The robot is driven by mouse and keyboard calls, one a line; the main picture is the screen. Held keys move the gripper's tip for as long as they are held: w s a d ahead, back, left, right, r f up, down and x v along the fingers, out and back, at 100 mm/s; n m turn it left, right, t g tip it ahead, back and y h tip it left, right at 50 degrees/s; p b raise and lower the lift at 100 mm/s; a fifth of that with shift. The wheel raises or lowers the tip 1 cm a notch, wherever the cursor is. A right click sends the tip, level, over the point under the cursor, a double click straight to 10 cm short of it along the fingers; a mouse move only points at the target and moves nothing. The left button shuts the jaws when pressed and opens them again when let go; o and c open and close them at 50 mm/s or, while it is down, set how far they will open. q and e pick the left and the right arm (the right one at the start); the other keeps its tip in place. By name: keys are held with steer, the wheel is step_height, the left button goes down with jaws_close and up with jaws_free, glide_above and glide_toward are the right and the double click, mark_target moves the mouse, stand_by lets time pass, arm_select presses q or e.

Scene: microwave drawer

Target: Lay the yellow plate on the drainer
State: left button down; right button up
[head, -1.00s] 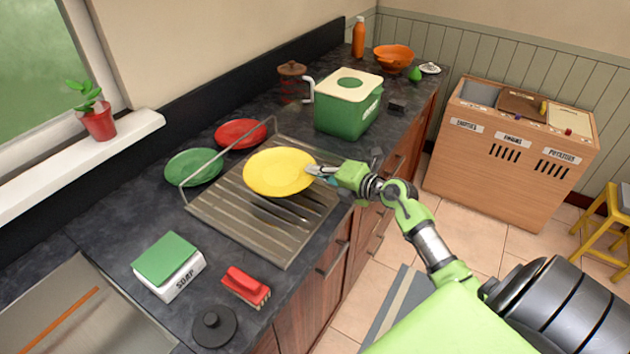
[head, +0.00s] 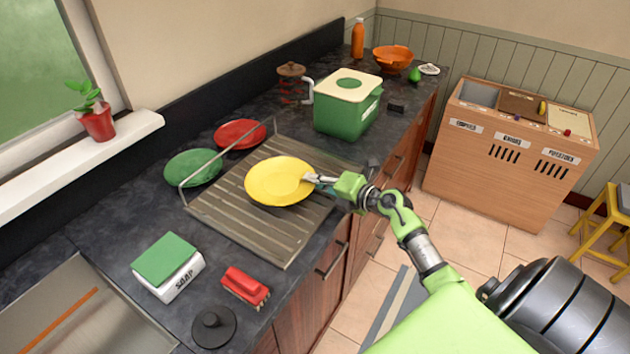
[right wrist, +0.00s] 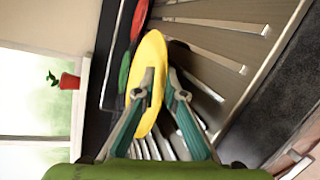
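The yellow plate (head: 278,182) is roughly level over the middle of the ribbed drainer (head: 232,215). Little gap shows beneath it, and I cannot tell whether it touches the ribs. My right gripper (head: 316,181) is at the plate's right rim, with its fingers closed on that rim. In the right wrist view the yellow plate (right wrist: 152,60) shows nearly edge-on between the fingers (right wrist: 161,84), with the drainer (right wrist: 215,50) behind it. My left gripper is not in view.
A green plate (head: 193,167) and a red plate (head: 240,133) lie behind the drainer's raised wire rail. A green bin (head: 345,118) stands beyond it. The soap box (head: 168,267), red brush (head: 246,287) and black lid (head: 213,327) are in front.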

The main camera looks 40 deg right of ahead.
steer(key=shift+r, duration=0.1)
steer(key=b+v, duration=0.1)
steer(key=v, duration=0.9)
steer(key=shift+s, duration=0.3)
steer(key=shift+v, duration=0.75)
steer(key=shift+r, duration=0.15)
